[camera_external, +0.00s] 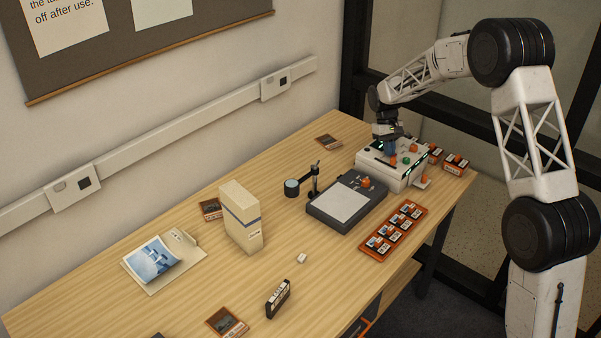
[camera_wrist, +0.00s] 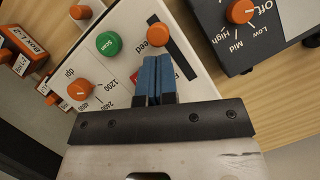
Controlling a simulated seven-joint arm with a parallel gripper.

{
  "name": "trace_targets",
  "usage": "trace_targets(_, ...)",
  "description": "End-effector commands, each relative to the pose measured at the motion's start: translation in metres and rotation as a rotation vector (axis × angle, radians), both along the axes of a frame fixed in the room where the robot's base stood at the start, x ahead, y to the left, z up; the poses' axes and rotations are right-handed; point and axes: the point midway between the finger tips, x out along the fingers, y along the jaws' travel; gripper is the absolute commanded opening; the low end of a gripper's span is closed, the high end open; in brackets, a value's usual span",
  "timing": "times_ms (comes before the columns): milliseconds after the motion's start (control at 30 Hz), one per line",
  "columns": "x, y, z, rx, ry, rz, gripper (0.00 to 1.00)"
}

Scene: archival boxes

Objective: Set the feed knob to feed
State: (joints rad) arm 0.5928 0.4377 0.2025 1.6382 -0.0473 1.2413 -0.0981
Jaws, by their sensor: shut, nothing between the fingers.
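The white machine (camera_external: 376,165) stands at the far right end of the table. In the wrist view its panel (camera_wrist: 125,75) carries an orange knob (camera_wrist: 158,34) beside a partly hidden label ending in "eed". I take this as the feed knob. I cannot tell which setting it points to. My gripper (camera_wrist: 156,60) is shut and empty, its blue fingertips just below this knob and over the panel. I cannot tell whether they touch it. In the external view my gripper (camera_external: 391,150) hangs over the machine and hides part of its top.
A green Scan button (camera_wrist: 108,43) and an orange dpi knob (camera_wrist: 80,90) lie left of my fingers. The dark device (camera_wrist: 215,35) with another orange knob (camera_wrist: 240,11) is close on the right. An orange tray (camera_external: 374,257) of small items is nearer on the table.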

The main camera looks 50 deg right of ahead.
Motion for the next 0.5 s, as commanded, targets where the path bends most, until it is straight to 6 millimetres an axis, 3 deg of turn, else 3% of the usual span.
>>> trace_targets(267, 0.03, -0.015, 0.001, -0.001, -0.002, 0.0, 0.0)
trace_targets(500, 0.042, -0.022, 0.045, -0.003, -0.004, 0.0, 0.0)
